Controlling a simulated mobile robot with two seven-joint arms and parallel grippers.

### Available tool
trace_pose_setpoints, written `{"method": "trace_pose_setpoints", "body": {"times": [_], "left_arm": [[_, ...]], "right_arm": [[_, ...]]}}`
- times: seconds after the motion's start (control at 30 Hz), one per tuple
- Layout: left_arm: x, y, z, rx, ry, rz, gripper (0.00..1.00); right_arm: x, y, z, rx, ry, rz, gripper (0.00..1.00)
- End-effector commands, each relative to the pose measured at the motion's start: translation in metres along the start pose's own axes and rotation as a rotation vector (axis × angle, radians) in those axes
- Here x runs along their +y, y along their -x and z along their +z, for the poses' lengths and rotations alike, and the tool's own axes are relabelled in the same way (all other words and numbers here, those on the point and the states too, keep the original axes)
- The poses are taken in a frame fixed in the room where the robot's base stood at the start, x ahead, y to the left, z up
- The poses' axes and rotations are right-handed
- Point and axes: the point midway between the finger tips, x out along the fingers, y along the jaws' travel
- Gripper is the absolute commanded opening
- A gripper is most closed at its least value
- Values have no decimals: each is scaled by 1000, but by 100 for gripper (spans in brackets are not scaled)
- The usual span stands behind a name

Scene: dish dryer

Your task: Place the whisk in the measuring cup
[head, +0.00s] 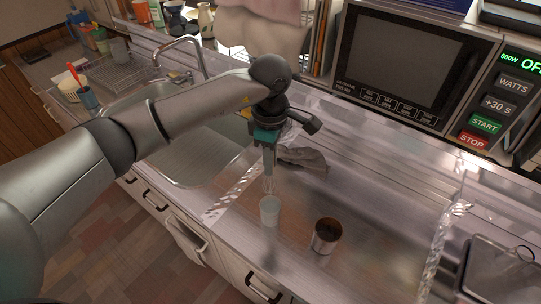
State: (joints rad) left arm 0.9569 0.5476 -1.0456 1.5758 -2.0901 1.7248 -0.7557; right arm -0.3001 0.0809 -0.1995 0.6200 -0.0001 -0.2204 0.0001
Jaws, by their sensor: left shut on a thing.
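My left gripper (268,170) points down over the counter, shut on the whisk (268,187). The whisk is thin and pale and hangs below the fingers; its upper part is hidden by the gripper. A small pale, translucent cup (270,211), which looks like the measuring cup, stands upright on the counter directly below. The lower end of the whisk is at the cup's rim; I cannot tell whether it is inside. My right gripper is not in view.
A brown-lined metal cup (326,236) stands just right of the pale cup. A crumpled grey cloth (303,158) lies behind the gripper. The sink (190,160) is to the left, a microwave (415,65) at the back.

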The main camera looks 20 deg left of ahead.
Motion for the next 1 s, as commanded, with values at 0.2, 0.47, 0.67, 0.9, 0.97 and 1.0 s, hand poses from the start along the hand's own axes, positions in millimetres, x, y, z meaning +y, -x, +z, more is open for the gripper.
{"method": "trace_pose_setpoints", "body": {"times": [0.2, 0.47, 0.67, 0.9, 0.97, 1.0], "left_arm": [[0, -30, 0, 0, -1, -1, 0], [0, -62, 0, -1, -2, -1, 0], [0, -86, 0, -1, -2, 1, 0], [0, -112, 0, 1, -2, 0, 0], [0, -116, 0, 1, -2, 1, 0], [0, -119, 0, 0, -2, 0, 0]], "right_arm": [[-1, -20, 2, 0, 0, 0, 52], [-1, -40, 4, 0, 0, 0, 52], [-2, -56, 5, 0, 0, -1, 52], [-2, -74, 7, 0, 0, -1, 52], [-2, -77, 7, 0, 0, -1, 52], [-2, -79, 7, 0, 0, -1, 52]]}}
